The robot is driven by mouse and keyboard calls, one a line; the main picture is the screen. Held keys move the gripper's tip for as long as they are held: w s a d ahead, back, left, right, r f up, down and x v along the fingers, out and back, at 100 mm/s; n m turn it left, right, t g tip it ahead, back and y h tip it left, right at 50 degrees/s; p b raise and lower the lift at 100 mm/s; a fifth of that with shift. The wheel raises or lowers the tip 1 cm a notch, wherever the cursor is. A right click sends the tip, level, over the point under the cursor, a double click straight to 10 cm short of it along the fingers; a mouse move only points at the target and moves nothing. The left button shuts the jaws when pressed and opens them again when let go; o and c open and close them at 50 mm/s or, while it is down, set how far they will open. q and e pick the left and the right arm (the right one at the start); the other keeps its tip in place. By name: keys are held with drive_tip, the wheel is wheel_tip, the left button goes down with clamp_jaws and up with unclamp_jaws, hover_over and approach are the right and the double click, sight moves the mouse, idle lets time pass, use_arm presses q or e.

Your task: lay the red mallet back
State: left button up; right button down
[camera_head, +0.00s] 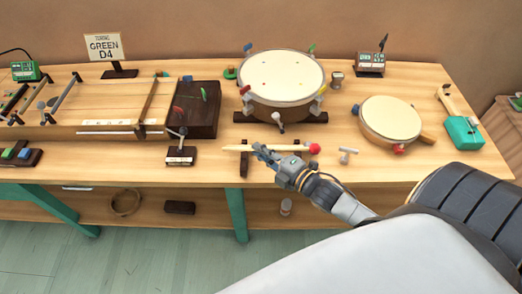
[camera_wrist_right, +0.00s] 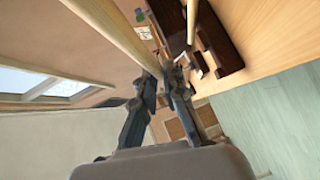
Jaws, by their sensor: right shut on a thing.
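The red mallet has a pale wooden stick (camera_head: 235,147) and a round red head (camera_head: 315,148). It lies level in the head view, head to the right, over the front of the bench. My right gripper (camera_head: 261,151) is shut on its stick, left of the head. In the right wrist view the stick (camera_wrist_right: 115,35) runs down to the fingertips (camera_wrist_right: 163,80). A dark rest (camera_head: 243,167) shows under the left part of the stick; I cannot tell whether the stick touches it. My fingers hide part of the stick. My left gripper is not in view.
A large drum (camera_head: 280,77) on a dark stand is just behind the mallet. A smaller round drum (camera_head: 390,118) is to the right. A small metal T-shaped piece (camera_head: 347,154) lies right of the red head. A dark block with a lever (camera_head: 181,156) stands to the left.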

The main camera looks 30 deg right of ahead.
drive_tip(key=b, duration=0.3)
hover_over(261, 172)
drive_tip(key=shift+f, duration=2.4)
drive_tip(key=shift+f+b, duration=0.7)
drive_tip(key=shift+f, duration=0.1)
drive_tip(key=shift+f, duration=0.25)
drive_tip(key=c, duration=1.3)
unclamp_jaws()
drive_tip(key=shift+c, duration=0.2)
drive_tip(key=shift+s, duration=0.1)
drive_tip(key=v, duration=1.2)
